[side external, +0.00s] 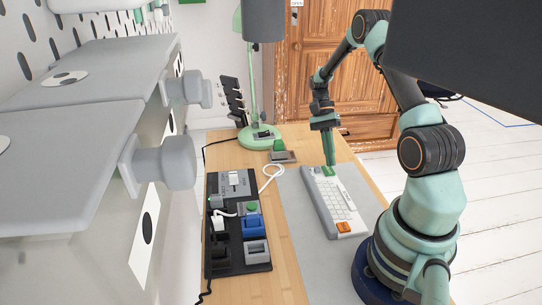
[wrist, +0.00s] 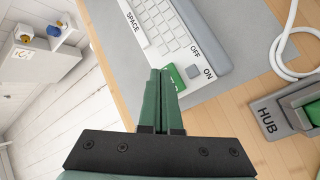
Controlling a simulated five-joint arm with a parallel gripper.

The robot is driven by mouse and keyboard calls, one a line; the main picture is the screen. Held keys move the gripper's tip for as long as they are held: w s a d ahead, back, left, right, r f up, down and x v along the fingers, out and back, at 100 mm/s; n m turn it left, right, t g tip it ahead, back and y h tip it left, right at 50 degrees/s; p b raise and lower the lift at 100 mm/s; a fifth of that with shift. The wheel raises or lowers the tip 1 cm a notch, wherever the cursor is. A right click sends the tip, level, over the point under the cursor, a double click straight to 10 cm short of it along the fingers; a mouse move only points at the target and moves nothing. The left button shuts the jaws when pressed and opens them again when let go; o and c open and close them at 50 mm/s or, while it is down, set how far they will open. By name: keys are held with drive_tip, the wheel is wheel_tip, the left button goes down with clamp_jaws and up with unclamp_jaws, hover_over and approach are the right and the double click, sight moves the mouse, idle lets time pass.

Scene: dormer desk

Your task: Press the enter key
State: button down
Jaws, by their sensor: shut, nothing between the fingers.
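The white and grey keyboard (side external: 338,203) lies on a grey desk mat. A green key (side external: 328,171) sits at its far end and an orange key (side external: 344,228) at its near end. My gripper (side external: 329,160) is shut and empty, pointing down at the green key. In the wrist view the gripper's green fingers (wrist: 160,72) end beside the green key (wrist: 173,79) and partly cover it. I cannot tell whether the tips touch it. I cannot read any enter label. The keyboard (wrist: 178,30) shows SPACE, OFF and ON lettering there, with a grey switch (wrist: 194,71).
Left of the keyboard stands a black tray of modules (side external: 262,266). A white cable (side external: 271,172) curls between them. A green lamp (side external: 262,135) and a small grey and green block (side external: 280,155) stand behind. In the wrist view a grey HUB box (wrist: 268,120) is at the right.

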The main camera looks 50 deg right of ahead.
sight(328, 168)
drive_tip(key=shift+f, duration=0.1)
drive_tip(key=shift+f, duration=0.3)
drive_tip(key=shift+f, duration=0.4)
idle(0.6)
drive_tip(key=shift+r, duration=0.85)
drive_tip(key=shift+r, duration=2.5)
